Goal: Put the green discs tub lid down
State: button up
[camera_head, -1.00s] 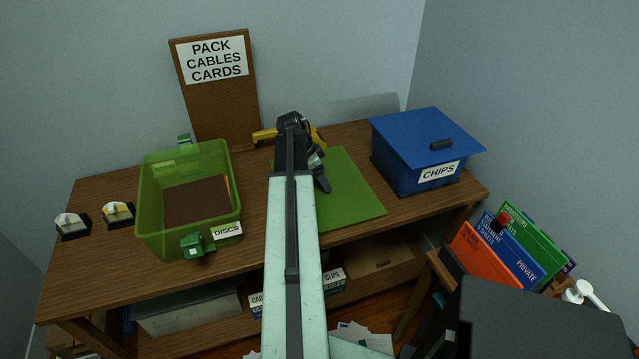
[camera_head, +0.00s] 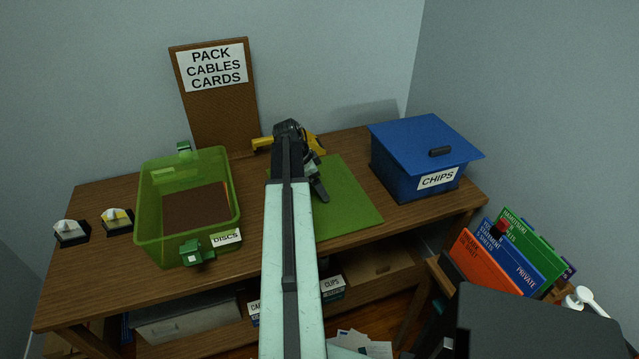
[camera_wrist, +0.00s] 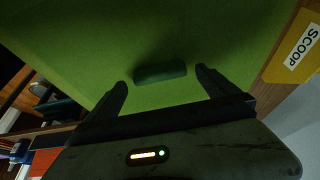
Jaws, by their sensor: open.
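The green discs tub lid (camera_head: 350,195) appears to lie flat on the table, between the open discs tub and the blue chips tub. Its dark green handle (camera_wrist: 160,73) shows in the wrist view between my two fingertips, with green lid visible on either side of it. My gripper (camera_wrist: 163,78) is open over the lid, and its fingers stand apart from the handle's ends. In the head view my arm hides the lid's left part and the handle. The translucent green discs tub (camera_head: 188,235) stands to the left with its top uncovered.
The blue chips tub (camera_head: 410,177) stands lidded to the right. A yellow tool (camera_head: 262,144) lies behind my gripper; a scoop label (camera_wrist: 303,46) shows in the wrist view. A cork board (camera_head: 218,115) stands at the back. Two small holders (camera_head: 117,220) are at the far left.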

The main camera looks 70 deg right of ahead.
jog(key=p+v, duration=0.9)
jog(key=v, duration=0.2)
jog(key=shift+r, duration=0.15)
